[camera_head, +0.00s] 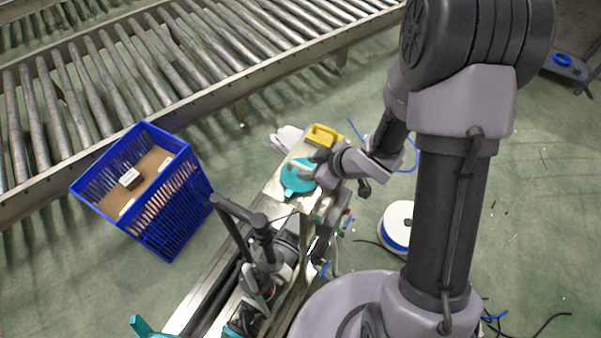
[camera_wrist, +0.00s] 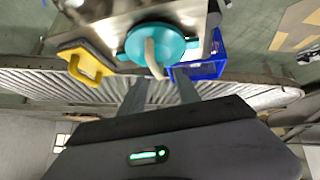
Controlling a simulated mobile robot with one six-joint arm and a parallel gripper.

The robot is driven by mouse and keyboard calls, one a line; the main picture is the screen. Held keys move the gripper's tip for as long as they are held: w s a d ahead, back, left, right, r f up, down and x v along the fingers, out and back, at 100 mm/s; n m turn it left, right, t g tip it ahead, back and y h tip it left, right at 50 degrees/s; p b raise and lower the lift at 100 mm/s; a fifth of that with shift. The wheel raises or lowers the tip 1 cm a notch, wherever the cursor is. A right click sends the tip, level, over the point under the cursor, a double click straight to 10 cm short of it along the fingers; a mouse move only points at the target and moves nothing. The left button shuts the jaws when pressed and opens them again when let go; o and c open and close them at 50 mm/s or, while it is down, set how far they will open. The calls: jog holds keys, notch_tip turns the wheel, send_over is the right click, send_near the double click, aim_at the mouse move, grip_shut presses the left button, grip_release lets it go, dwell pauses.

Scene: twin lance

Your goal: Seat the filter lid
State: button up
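A round teal lid (camera_head: 297,180) with a pale bar handle lies near the far end of the metal bench (camera_head: 268,208). In the wrist view the teal lid (camera_wrist: 170,42) shows ahead of the fingers, its pale handle (camera_wrist: 151,55) pointing toward me. My gripper (camera_head: 315,168) is over the lid's right side. In the wrist view my gripper (camera_wrist: 160,80) has its two fingers apart, with the handle's near end in line with the gap. I cannot tell whether the fingers reach around the handle. What lies under the lid is hidden.
A yellow handled object (camera_head: 322,134) lies on the bench beyond the lid. A blue crate (camera_head: 190,215) with cardboard stands on the floor at left, before a roller conveyor (camera_head: 120,80). Dark equipment (camera_head: 262,240) rises from the bench nearer me. A white-and-blue spool (camera_head: 398,222) stands right.

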aim_at(302, 166)
jog(key=x, duration=0.7)
jog(key=shift+w+d+b, duration=0.25)
jog(key=shift+d+b, duration=0.1)
jog(key=shift+s+r, duration=0.15)
jog(key=shift+r, duration=0.05)
jog(key=shift+c, duration=0.5)
grip_shut()
